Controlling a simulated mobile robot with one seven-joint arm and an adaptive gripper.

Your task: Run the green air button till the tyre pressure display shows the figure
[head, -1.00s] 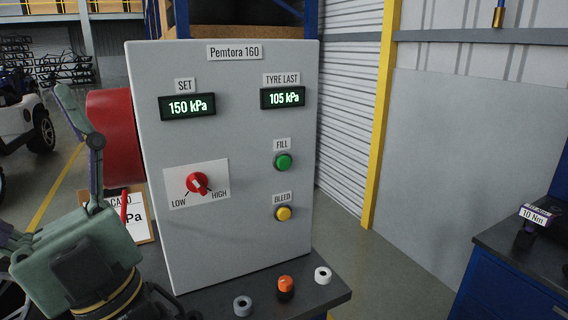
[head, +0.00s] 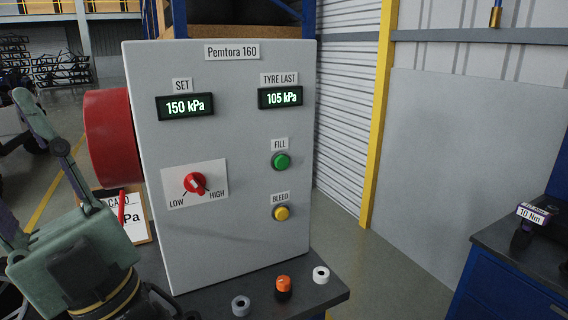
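The grey tester cabinet, labelled Pemtora 160 (head: 235,150), stands upright in the middle. Its TYRE LAST display (head: 280,98) reads 105 kPa, and its SET display (head: 185,107) reads 150 kPa. The green button (head: 281,161), labelled FILL, is on the right of the face, above the yellow BLEED button (head: 281,213). My gripper (head: 12,150) is at the left, well away from the green button. Its fingers stand apart with nothing seen between them; one fingertip is outside the picture.
A red LOW-HIGH knob (head: 194,184) is on the cabinet's left, and a red drum (head: 110,138) juts from its side. Grey (head: 241,306), orange (head: 283,286) and white (head: 320,274) small pieces stand at the bench's front. Open floor separates it from a blue cabinet (head: 508,287).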

